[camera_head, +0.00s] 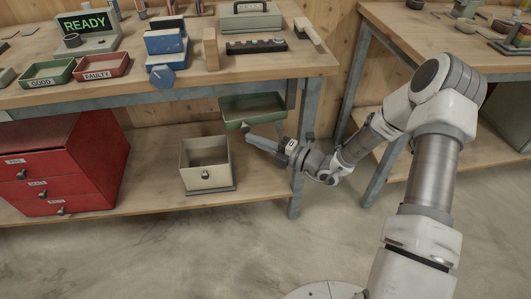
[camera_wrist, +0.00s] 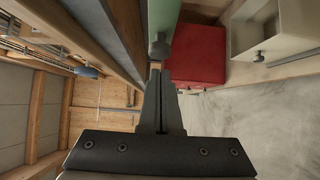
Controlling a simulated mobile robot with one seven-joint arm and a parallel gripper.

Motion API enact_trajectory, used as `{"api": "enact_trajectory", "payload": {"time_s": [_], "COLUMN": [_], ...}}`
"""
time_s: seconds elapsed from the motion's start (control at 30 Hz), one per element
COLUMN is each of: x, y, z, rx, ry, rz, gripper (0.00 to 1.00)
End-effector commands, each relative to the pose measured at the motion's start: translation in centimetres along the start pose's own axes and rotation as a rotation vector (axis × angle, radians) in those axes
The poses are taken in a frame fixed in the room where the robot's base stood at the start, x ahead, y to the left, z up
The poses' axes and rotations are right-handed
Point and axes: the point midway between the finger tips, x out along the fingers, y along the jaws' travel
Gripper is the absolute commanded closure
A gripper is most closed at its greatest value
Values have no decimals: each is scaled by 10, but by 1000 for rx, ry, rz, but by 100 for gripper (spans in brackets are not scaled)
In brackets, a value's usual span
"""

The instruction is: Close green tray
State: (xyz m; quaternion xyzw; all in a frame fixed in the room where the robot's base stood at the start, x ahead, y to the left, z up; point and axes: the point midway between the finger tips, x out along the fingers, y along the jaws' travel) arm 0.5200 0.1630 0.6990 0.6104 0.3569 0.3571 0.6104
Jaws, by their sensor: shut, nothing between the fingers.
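The green tray (camera_head: 253,108) is a drawer-like tray below the front edge of the left workbench, standing out so that its hollow inside shows. A round knob (camera_head: 245,126) is on its front. In the wrist view, the green tray (camera_wrist: 164,12) is at the top middle, with its grey knob (camera_wrist: 160,46) just beyond my fingertips. My gripper (camera_head: 249,137) is shut and empty, just below and in front of the knob. The closed fingers (camera_wrist: 155,73) point at the knob in the wrist view. I cannot tell whether they touch it.
A beige open box (camera_head: 205,178) with a knob stands on the lower shelf below the tray. A red drawer cabinet (camera_head: 62,165) is at the left. A metal table leg (camera_head: 299,150) is close to my wrist. The floor in front is clear.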

Motion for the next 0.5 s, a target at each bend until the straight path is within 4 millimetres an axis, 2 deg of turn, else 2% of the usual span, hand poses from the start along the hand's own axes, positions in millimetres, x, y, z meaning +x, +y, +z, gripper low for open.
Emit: {"api": "enact_trajectory", "payload": {"time_s": [0.2,0.5], "x": [10,10], "y": [0,1], "z": [10,10], "rx": [-1,0], "ry": [0,0], "rz": [0,0], "gripper": [100,100]}}
